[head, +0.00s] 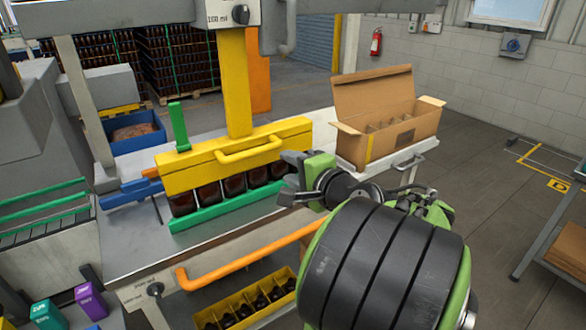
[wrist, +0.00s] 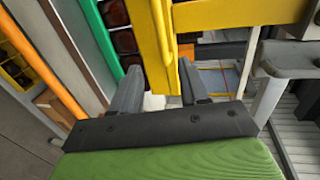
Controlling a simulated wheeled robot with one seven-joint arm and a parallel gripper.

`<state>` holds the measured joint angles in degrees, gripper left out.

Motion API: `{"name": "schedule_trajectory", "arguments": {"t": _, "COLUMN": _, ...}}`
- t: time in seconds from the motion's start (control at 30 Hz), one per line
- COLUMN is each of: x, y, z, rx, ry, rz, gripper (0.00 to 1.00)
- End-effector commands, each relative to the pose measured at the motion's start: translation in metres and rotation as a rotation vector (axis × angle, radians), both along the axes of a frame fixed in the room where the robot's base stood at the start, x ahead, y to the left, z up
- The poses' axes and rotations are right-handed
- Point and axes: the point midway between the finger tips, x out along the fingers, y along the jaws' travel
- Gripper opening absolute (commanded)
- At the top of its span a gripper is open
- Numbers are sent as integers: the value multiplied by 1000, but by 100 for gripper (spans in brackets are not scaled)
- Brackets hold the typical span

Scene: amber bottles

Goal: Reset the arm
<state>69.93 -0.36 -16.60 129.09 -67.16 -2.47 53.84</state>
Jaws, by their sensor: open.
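My gripper (head: 290,178) is at the right end of the yellow clamp bar (head: 215,160), near its yellow handle (head: 248,150). In the wrist view my gripper (wrist: 158,90) has its two dark fingers apart, with the end of the yellow bar and handle (wrist: 160,45) showing beyond and between them. I cannot tell whether the fingers touch the bar. Several amber bottles (head: 234,186) stand in a row under the bar, behind a green rail (head: 225,208).
An open cardboard box (head: 378,140) with dividers stands on a white surface to the right. An orange rail (head: 240,262) runs along the table front, above a yellow crate (head: 240,305) of small dark items. Blue, green and purple boxes are at lower left.

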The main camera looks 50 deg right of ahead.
Motion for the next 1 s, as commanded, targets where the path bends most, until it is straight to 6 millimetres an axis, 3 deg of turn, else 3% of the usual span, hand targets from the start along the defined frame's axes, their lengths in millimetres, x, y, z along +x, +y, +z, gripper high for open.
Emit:
{"name": "schedule_trajectory", "arguments": {"t": 0.4, "x": 1, "y": 0, "z": 0, "rx": 0, "ry": 0, "rz": 0, "gripper": 44}}
{"name": "schedule_trajectory", "arguments": {"t": 0.5, "x": 7, "y": 12, "z": -2, "rx": -27, "ry": 33, "rz": 36, "gripper": 44}}
{"name": "schedule_trajectory", "arguments": {"t": 0.57, "x": 18, "y": 35, "z": -6, "rx": -80, "ry": 95, "rz": 105, "gripper": 44}}
{"name": "schedule_trajectory", "arguments": {"t": 0.67, "x": 34, "y": 100, "z": -22, "rx": -246, "ry": 267, "rz": 298, "gripper": 44}}
{"name": "schedule_trajectory", "arguments": {"t": 0.77, "x": 27, "y": 169, "z": -42, "rx": -463, "ry": 452, "rz": 524, "gripper": 44}}
{"name": "schedule_trajectory", "arguments": {"t": 0.9, "x": -18, "y": 241, "z": -66, "rx": -800, "ry": 670, "rz": 840, "gripper": 44}}
{"name": "schedule_trajectory", "arguments": {"t": 1.0, "x": -62, "y": 266, "z": -78, "rx": -1014, "ry": 780, "rz": 1024, "gripper": 44}}
